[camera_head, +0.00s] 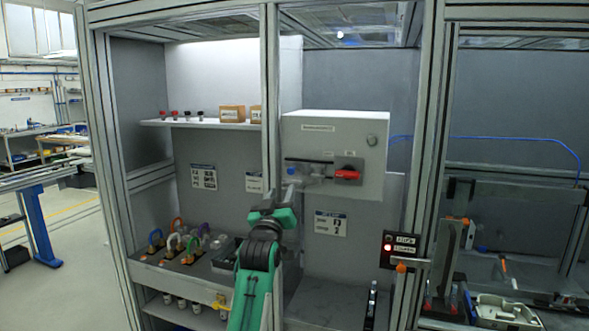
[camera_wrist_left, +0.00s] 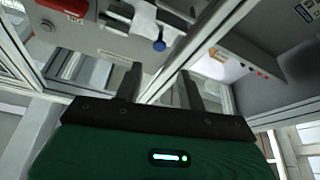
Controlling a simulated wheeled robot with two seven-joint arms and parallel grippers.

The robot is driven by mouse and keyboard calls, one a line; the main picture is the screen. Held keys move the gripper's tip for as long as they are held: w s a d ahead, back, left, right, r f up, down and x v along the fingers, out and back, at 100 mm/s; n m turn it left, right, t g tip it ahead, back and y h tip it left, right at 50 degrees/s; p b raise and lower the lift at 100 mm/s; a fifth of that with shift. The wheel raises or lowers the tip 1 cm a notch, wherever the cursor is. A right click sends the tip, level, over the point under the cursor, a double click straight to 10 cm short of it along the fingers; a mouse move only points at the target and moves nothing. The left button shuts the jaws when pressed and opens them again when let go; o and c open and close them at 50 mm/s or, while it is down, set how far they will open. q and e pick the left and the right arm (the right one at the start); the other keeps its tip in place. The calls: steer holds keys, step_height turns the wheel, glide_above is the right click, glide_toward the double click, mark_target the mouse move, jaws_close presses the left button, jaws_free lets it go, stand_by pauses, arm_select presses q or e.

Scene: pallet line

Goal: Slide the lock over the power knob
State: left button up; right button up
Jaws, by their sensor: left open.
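A grey power box (camera_head: 335,130) hangs in the cabinet, with a red power knob (camera_head: 347,174) low on its front. The sliding lock (camera_head: 312,170) is left of the red knob and apart from it; a small blue knob (camera_head: 291,171) is at its left end. My left gripper (camera_head: 282,192) is open and empty just below the blue knob. The left wrist view shows the open fingers (camera_wrist_left: 160,85), the blue knob (camera_wrist_left: 159,45) beyond them, the pale lock plate (camera_wrist_left: 140,18) and the red knob (camera_wrist_left: 68,6). My right gripper is not in view.
A vertical frame post (camera_head: 270,90) stands just left of the box. A shelf (camera_head: 200,124) with small parts is at the left, above a rack of coloured padlocks (camera_head: 180,258). A small switch box (camera_head: 400,248) is on the right post. Space below the power box is mostly clear.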

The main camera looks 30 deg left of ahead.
mark_target(290, 171)
arm_select(q)
steer(key=p+x, duration=0.3)
steer(key=x, duration=0.6)
steer(key=shift+r+p, duration=0.2)
steer(key=shift+p, duration=0.1)
steer(key=shift+w+a+r, duration=0.15)
steer(key=shift+w+a, duration=0.05)
steer(key=shift+w, duration=0.6)
jaws_close()
